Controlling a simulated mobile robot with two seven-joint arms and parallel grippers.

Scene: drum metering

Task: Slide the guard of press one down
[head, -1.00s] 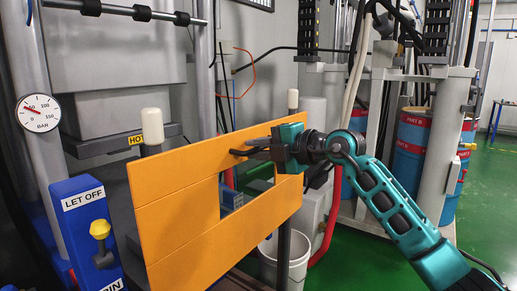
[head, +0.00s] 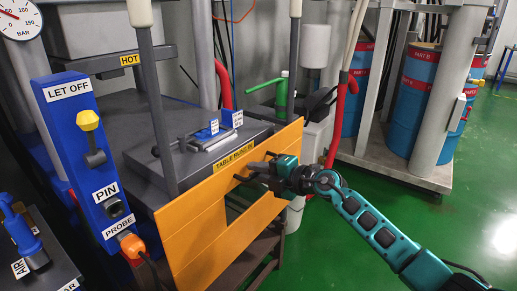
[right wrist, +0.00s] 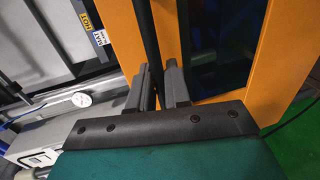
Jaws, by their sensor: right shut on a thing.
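The guard of the press is an orange panel (head: 188,238) with a window. It stands low in front of the press, between two grey posts with pale caps, and the press table shows above its top edge. My right gripper (head: 258,170) is at the guard's right part, near its top edge, shut on the guard by a dark bar. In the right wrist view, my right gripper's fingers (right wrist: 160,88) close about that dark bar beside the orange frame (right wrist: 272,50). The fingers partly hide the grip. My left gripper is not in view.
A blue panel (head: 87,150) marked LET OFF and PIN, with a yellow knob (head: 88,120), stands left of the guard. A gauge (head: 18,20) is at the upper left. Blue drums (head: 412,105) stand at the back right. The green floor on the right is clear.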

